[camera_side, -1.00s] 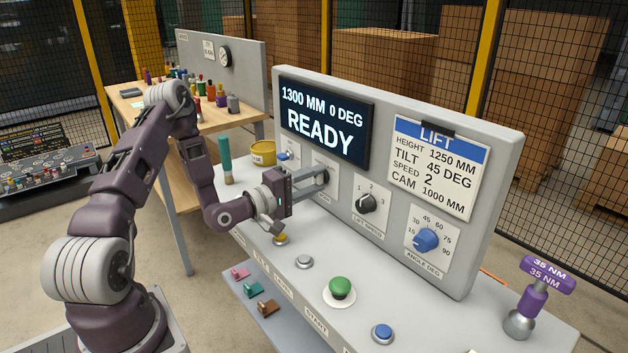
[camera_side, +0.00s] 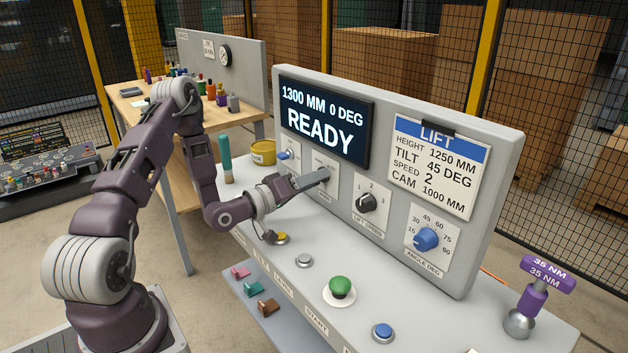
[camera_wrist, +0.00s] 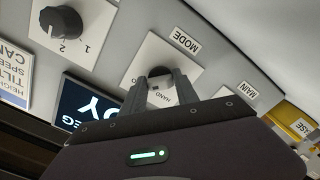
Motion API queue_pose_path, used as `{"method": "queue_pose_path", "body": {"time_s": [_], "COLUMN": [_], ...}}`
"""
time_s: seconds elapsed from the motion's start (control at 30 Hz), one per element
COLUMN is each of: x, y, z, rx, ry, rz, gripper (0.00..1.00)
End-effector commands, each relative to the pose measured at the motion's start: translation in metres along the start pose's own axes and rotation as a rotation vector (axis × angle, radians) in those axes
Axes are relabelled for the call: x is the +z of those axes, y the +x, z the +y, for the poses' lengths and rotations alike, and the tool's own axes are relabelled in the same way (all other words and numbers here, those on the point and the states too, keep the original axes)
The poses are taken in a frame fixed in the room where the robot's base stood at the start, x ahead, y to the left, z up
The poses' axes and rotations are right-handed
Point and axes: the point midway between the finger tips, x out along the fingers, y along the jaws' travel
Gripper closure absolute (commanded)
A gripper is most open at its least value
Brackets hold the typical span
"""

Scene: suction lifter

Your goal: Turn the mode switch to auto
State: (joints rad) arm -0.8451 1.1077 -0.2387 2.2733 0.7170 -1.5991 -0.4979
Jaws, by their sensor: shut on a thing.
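The mode switch is a dark round knob (camera_wrist: 158,72) on a white plate (camera_wrist: 150,52) marked MODE, facing me in the wrist view. My gripper (camera_wrist: 160,84) is shut on this knob, one finger on each side. The word HAND shows on the plate between the fingers; I cannot read the AUTO mark or make out the knob's pointer. In the side view my gripper (camera_side: 325,174) reaches the upright panel and hides the knob. Only part of the mode plate (camera_side: 321,160) shows there.
Right of the mode plate are the lift speed knob (camera_side: 366,202) and blue angle knob (camera_side: 426,239). The display (camera_side: 322,122) above reads READY. A teal cylinder (camera_side: 225,160) and yellow tub (camera_side: 263,152) stand left; a green button (camera_side: 340,287) is on the desk.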

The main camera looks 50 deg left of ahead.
Motion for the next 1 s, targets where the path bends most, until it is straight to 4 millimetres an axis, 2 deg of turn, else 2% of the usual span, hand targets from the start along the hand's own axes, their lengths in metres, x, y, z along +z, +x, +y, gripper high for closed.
{"method": "queue_pose_path", "body": {"time_s": [0.6,0.63,0.7,0.73,1.0], "x": [-0.0012,-0.0012,-0.0011,-0.0010,-0.0004], "y": [-0.0003,-0.0003,-0.0003,-0.0003,-0.0004], "z": [-0.0008,-0.0008,-0.0008,-0.0007,-0.0004], "rx": [-0.002,-0.002,-0.001,-0.001,-0.001], "ry": [0.039,0.039,0.039,0.039,0.037], "rz": [0.003,0.003,0.003,0.003,0.001], "gripper": [1.00,0.62,0.48,0.44,0.44]}}
